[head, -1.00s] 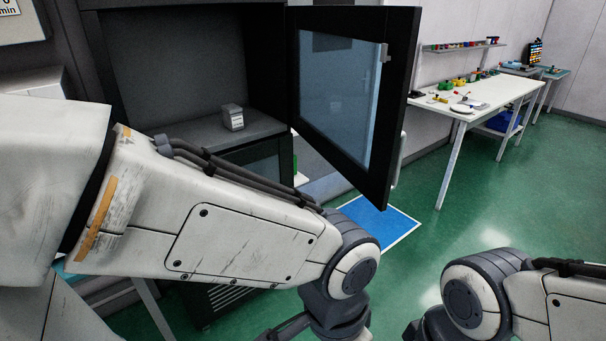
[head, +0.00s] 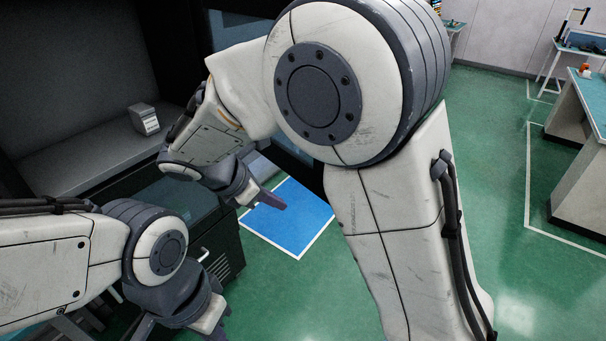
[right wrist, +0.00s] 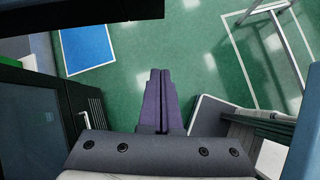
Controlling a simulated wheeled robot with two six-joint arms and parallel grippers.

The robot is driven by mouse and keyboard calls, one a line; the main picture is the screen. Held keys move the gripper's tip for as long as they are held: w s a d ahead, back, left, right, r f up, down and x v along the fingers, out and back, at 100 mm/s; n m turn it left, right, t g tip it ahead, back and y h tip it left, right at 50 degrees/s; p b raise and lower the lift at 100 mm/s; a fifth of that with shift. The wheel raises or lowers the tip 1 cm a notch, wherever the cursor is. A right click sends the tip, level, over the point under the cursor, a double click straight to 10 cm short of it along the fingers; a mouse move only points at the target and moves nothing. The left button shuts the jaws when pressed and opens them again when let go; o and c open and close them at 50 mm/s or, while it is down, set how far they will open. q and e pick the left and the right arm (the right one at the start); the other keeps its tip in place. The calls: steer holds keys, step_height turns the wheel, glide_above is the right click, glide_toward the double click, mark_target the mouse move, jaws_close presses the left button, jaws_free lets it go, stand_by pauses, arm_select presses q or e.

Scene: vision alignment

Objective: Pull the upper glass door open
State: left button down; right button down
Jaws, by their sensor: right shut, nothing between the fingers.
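The upper glass door stands open, swung out from the dark cabinet. In the head view my right arm covers most of it; a piece of its bluish glass (head: 238,27) shows above the arm. The open upper compartment (head: 70,150) is to its left, with a small grey box (head: 144,119) on its floor. My right gripper (head: 278,202) is shut and empty, in front of the cabinet near the door's lower side. Its closed fingers also show in the right wrist view (right wrist: 158,78). My left gripper (head: 212,318) is low at left, and its fingers are not clear.
A blue floor mat (head: 290,220) with a white border lies below the right gripper. The cabinet's lower door, with a handle (right wrist: 95,107), is at left in the right wrist view. A workbench (head: 590,150) stands at the far right, with open green floor before it.

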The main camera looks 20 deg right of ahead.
steer(key=w+n+h, duration=0.1)
steer(key=w+n, duration=0.1)
steer(key=w, duration=0.1)
steer(key=p, duration=0.3)
glide_toward(321, 193)
step_height(321, 193, down, 3)
steer(key=d, duration=0.1)
steer(key=p, duration=0.1)
steer(key=d+f, duration=0.1)
steer(key=shift+w+d+t, duration=0.3)
steer(key=shift+w+d, duration=0.05)
steer(key=shift+w, duration=0.05)
steer(key=shift+w+d+f+p, duration=0.15)
steer(key=shift+w+d+p, duration=0.1)
steer(key=shift+d+p, duration=0.15)
